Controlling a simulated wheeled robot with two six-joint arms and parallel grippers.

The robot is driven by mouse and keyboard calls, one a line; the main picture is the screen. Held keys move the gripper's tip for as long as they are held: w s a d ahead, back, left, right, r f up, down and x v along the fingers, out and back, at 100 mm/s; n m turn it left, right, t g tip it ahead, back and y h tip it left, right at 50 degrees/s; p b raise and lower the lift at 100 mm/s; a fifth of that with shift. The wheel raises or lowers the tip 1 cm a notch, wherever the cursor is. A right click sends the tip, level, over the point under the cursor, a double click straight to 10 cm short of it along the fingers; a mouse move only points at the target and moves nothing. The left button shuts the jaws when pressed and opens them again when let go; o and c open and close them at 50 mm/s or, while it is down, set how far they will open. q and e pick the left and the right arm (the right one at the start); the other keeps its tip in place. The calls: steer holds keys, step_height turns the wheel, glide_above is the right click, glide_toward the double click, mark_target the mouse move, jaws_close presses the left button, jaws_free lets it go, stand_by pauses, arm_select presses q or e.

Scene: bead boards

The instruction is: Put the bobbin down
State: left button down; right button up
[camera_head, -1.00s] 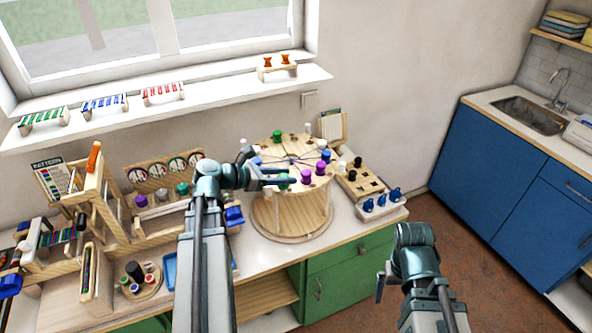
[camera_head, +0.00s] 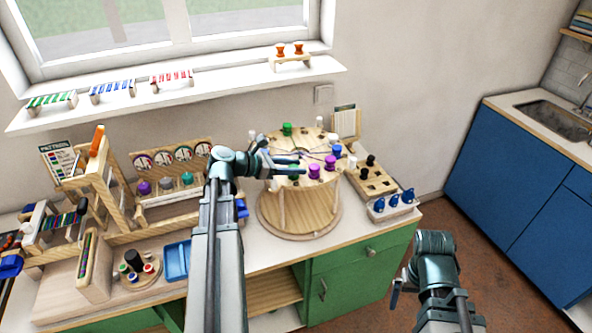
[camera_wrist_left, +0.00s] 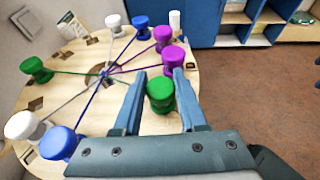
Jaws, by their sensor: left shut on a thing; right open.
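My left gripper (camera_head: 297,167) is over the near side of the round wooden braiding board (camera_head: 309,145). It is shut on a green bobbin (camera_wrist_left: 160,94), which sits between its two fingers in the left wrist view. In the head view this bobbin is mostly hidden by the fingers. I cannot tell whether its base touches the board. Two purple bobbins (camera_head: 314,171) stand just right of it on the rim. Blue, white and another green bobbin (camera_head: 287,128) stand around the rim, with threads running to the centre. My right gripper (camera_head: 395,291) is open and empty, low in front of the cabinet.
A wooden holder with black pegs (camera_head: 371,170) and a row of blue pieces (camera_head: 393,200) stand close right of the board. A wooden rack (camera_head: 125,205) and a blue tray (camera_head: 177,262) are to the left. The floor at right is clear.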

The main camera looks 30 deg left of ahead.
arm_select(q)
steer(key=shift+c, duration=2.3)
jaws_free()
steer(key=shift+f, duration=0.1)
steer(key=shift+r, duration=0.2)
steer(key=p+v, duration=0.4)
steer(key=v, duration=0.8)
steer(key=shift+p, duration=0.3)
